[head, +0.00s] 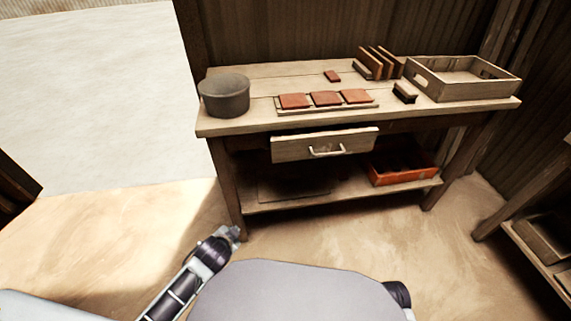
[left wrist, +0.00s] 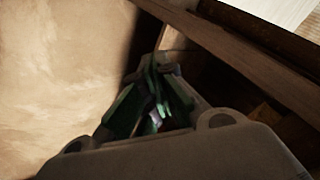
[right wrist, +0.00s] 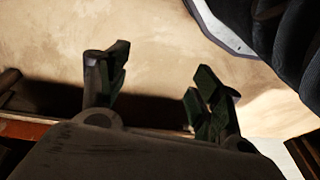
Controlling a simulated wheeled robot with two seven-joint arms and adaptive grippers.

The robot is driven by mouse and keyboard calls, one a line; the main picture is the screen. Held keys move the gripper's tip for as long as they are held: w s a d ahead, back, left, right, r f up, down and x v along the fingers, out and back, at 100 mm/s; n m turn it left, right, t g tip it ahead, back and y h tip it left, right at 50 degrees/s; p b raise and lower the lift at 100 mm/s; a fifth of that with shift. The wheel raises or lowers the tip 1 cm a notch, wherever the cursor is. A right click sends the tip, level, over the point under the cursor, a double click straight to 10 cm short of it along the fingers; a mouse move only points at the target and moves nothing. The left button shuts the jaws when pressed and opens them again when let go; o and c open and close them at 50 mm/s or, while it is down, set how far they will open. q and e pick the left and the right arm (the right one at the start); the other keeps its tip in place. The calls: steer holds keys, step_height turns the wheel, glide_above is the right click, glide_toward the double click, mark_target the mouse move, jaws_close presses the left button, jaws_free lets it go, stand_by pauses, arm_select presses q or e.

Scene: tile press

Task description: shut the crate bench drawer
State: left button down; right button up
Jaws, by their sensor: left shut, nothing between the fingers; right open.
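The crate bench (head: 232,129) is a wooden table with a lower shelf. Its drawer (head: 290,149) has a pale wooden front with a light bar handle (head: 327,151), and the front stands out from under the top, so the drawer is partly open. My left gripper (head: 236,232) is near the bench's front left leg, low and left of the drawer, apart from it. In the left wrist view its fingers (left wrist: 157,95) are closed together with nothing between them. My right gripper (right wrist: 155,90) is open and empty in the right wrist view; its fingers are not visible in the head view.
On the bench top are a grey round pot (head: 224,97), a board with red tiles (head: 326,98), a brush (head: 404,93), a tile rack (head: 378,63) and a wooden tray (head: 465,91). An orange crate (head: 403,177) sits on the lower shelf. Another shelf (head: 530,245) stands at right.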

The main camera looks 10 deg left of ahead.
arm_select(q)
steer(key=w+d+r+m+t+h, duration=0.2)
steer(key=d+r+m+t+h, duration=0.2)
steer(key=d+r+m, duration=0.2)
steer(key=w+d+r+m+t+h, duration=0.3)
steer(key=d+r+m+t+h, duration=0.1)
steer(key=r+m, duration=0.6)
step_height(320, 180, up, 3)
steer(key=d+h, duration=0.1)
steer(key=d, duration=0.1)
steer(key=shift+d+h, duration=0.3)
steer(key=shift+d, duration=0.1)
arm_select(e)
steer(key=shift+w+a+r, duration=0.1)
steer(key=shift+w+r, duration=0.05)
steer(key=shift+r, duration=0.45)
steer(key=shift+w+a+r, duration=0.1)
steer(key=shift+w+r, duration=0.05)
steer(key=shift+r, duration=0.45)
arm_select(q)
steer(key=shift+w, duration=0.15)
steer(key=w+a+b+x, duration=0.1)
steer(key=a+x, duration=0.1)
steer(key=x, duration=1)
steer(key=shift+w, duration=0.35)
arm_select(e)
steer(key=shift+a+r+t, duration=0.1)
steer(key=shift+r+t, duration=0.2)
steer(key=shift+r, duration=0.35)
